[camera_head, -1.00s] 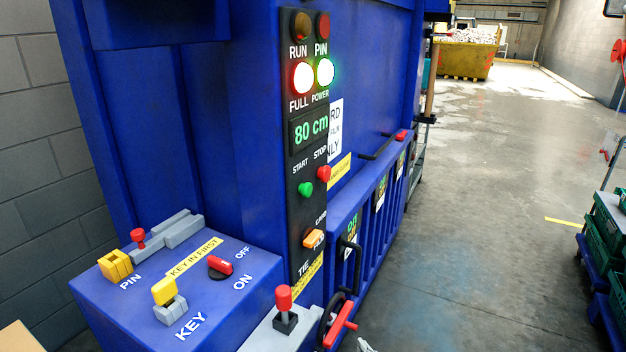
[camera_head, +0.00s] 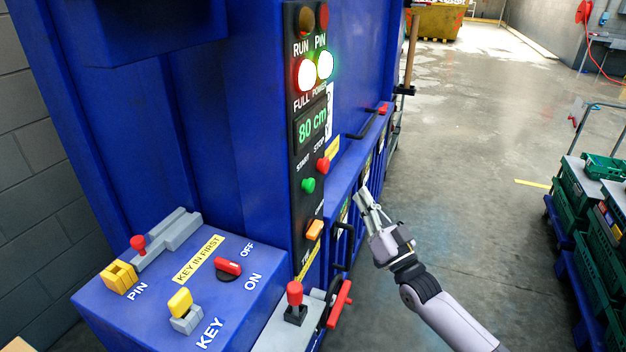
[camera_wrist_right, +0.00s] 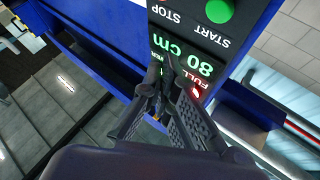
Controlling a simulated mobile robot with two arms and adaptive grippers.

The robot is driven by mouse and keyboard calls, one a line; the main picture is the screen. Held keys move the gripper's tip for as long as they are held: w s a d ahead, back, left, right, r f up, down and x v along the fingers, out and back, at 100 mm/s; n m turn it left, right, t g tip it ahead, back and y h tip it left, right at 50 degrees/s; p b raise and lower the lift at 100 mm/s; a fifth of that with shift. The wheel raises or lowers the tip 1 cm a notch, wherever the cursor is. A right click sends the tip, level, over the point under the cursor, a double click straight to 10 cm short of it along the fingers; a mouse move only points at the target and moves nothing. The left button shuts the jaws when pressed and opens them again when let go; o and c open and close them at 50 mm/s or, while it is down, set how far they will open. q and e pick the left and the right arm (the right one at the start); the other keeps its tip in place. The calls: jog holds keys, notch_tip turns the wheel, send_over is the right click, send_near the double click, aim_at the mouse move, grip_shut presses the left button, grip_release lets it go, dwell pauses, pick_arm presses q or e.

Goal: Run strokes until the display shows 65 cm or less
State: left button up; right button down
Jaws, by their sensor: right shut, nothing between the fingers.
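The display (camera_head: 311,124) on the black control panel of the blue baler reads 80 cm; it also shows upside down in the right wrist view (camera_wrist_right: 190,62). The green START button (camera_head: 308,185) and red STOP button (camera_head: 323,165) sit below it. The red FULL lamp (camera_head: 306,75) and green POWER lamp (camera_head: 325,66) are lit; the RUN and PIN lamps look dark. My right gripper (camera_head: 364,194) is shut and empty, in front of the baler, right of the START button and apart from the panel. My left gripper is not in view.
The blue box (camera_head: 136,318) at front left carries a yellow key (camera_head: 180,301), a red OFF/ON switch (camera_head: 228,266) and a red-knobbed pin (camera_head: 138,243). A red-topped lever (camera_head: 295,293) stands beside it. Green crates (camera_head: 577,195) stand at right. The floor between is free.

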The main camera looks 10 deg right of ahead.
aim_at(308, 185)
jog(key=shift+d+r, duration=0.15)
jog(key=shift+r, duration=0.05)
jog(key=w+a+b, duration=0.2)
jog(key=w+a, duration=0.3)
jog(key=a, duration=0.2)
jog(key=shift+a, duration=0.2)
dwell(0.3)
jog(key=shift+a, duration=0.15)
dwell(1.3)
jog(key=shift+w+a, duration=0.2)
jog(key=shift+a, duration=0.05)
